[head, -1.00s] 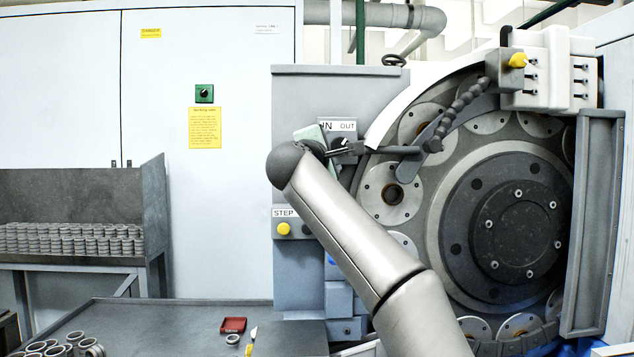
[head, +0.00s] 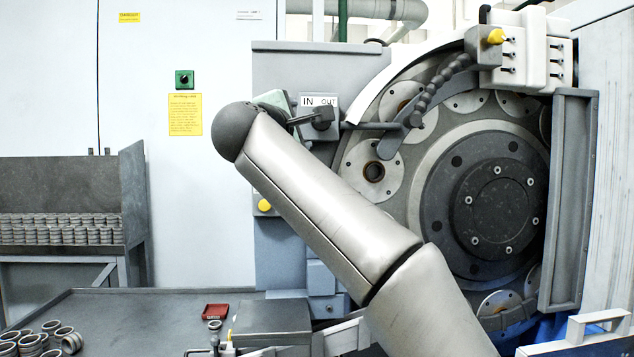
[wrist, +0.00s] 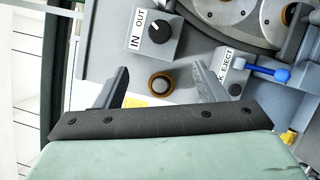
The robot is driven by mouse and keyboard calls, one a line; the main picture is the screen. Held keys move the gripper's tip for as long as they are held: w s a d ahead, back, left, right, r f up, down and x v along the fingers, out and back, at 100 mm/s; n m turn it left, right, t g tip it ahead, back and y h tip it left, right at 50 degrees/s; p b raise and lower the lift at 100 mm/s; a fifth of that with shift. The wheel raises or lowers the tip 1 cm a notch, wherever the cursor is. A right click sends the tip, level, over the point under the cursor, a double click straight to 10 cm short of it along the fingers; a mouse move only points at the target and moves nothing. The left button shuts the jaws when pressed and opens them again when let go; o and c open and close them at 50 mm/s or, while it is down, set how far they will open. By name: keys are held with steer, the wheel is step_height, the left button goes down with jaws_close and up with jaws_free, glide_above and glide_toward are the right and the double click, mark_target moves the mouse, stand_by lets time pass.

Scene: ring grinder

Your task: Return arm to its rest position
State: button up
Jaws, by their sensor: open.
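My gripper (wrist: 162,86) shows in the wrist view with its two dark fingers spread apart and nothing between them. The fingers are in front of the machine's control panel, on either side of a round button in a brown ring (wrist: 160,84). The gap between fingers and panel is hard to judge. In the head view my arm reaches up to the left, with its rounded dark joint left of the IN/OUT switch (head: 320,112). The pale green hand is mostly hidden behind the arm. The grinder's large round disc (head: 480,210) stands to the right.
A blue-tipped lever (wrist: 281,75) beside the EJECT label sticks out near the right finger. A dark table (head: 130,310) at lower left carries several metal rings (head: 40,338) and a small red tray (head: 215,310). A rack of rings (head: 60,230) stands behind.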

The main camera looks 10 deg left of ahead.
steer(key=s+a+n+t+y+p, duration=0.1)
steer(key=s+a+n+y+p, duration=0.15)
steer(key=a+n+y, duration=0.65)
steer(key=s+a+n+t+y+p, duration=0.1)
steer(key=s+a+n+y+p, duration=0.15)
steer(key=n, duration=1.35)
step_height(320, 180, down, 12)
steer(key=n+g+y+p, duration=0.2)
steer(key=n+g, duration=0.4)
steer(key=n, duration=0.7)
steer(key=s+d+f+n+g+h+p, duration=0.1)
steer(key=s+d+f+n+g+h, duration=0.25)
steer(key=d+f, duration=0.55)
steer(key=s+d+f+n+g+h+p, duration=0.25)
steer(key=d+f+n, duration=0.35)
steer(key=f, duration=0.5)
steer(key=s+d+f+n+g+h+p, duration=0.1)
steer(key=s+d+f+n+g+h, duration=0.1)
steer(key=s+d+f+g, duration=0.2)
steer(key=s+d+f+n+g+h+p, duration=0.1)
steer(key=s+d+f+n+g+h, duration=0.1)
steer(key=s+d+f, duration=0.8)
steer(key=s+d+n+g, duration=0.1)
steer(key=s+d+g, duration=0.1)
steer(key=s+d, duration=0.4)
steer(key=shift+s+d+f+g, duration=0.2)
steer(key=shift+s+d+g, duration=0.2)
steer(key=shift+s, duration=1.1)
